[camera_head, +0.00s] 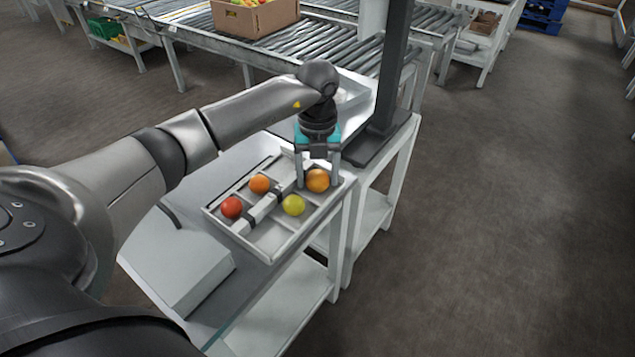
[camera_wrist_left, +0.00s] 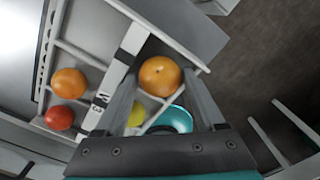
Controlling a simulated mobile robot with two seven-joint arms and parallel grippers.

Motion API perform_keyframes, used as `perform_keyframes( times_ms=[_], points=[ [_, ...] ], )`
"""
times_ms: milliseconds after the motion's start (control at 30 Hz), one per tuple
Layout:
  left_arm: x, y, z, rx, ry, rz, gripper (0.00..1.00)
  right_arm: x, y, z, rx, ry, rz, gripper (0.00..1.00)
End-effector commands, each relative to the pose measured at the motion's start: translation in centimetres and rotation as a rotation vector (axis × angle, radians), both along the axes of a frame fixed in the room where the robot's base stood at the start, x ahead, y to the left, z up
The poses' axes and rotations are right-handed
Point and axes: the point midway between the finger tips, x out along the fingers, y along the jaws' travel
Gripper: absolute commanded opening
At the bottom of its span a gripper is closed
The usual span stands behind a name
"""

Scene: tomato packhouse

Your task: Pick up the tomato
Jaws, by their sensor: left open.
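A divided grey tray (camera_head: 268,242) on the table holds several tomatoes in separate compartments. An orange tomato (camera_head: 317,181) sits in its right end compartment; in the left wrist view this tomato (camera_wrist_left: 160,76) shows between the fingertips. My left gripper (camera_head: 318,187) is open, pointing down, with one finger on each side of that tomato. Whether the fingers touch it I cannot tell. A yellow-green tomato (camera_head: 293,205) lies nearer, partly hidden behind a finger in the wrist view (camera_wrist_left: 137,114). Another orange tomato (camera_head: 259,184) and a red one (camera_head: 231,207) lie on the left. My right gripper is not in view.
A white marked bar (camera_wrist_left: 112,80) runs along the tray between the two rows. A dark post (camera_head: 392,75) stands just right of my left gripper. A grey box (camera_head: 180,262) lies left of the tray. A roller conveyor (camera_head: 330,45) with a cardboard box (camera_head: 255,20) is behind.

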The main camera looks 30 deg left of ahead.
Motion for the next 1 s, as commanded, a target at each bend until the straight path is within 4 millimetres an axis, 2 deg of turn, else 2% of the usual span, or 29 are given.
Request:
perform_keyframes(
  times_ms=[233, 533, 833, 1000],
  points=[
    [0.0, 0.0, 0.0, 0.000, 0.000, 0.000, 0.70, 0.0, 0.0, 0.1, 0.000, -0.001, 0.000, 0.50],
    [0.0, 0.0, 0.0, -0.001, 0.001, 0.000, 0.36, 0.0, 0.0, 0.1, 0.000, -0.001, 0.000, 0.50],
    [0.0, 0.0, 0.1, 0.000, 0.000, 0.000, 0.36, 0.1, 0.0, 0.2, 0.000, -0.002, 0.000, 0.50],
    [0.0, 0.0, 1.0, -0.001, -0.001, 0.000, 0.36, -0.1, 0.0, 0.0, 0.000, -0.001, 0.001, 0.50]
  ],
)
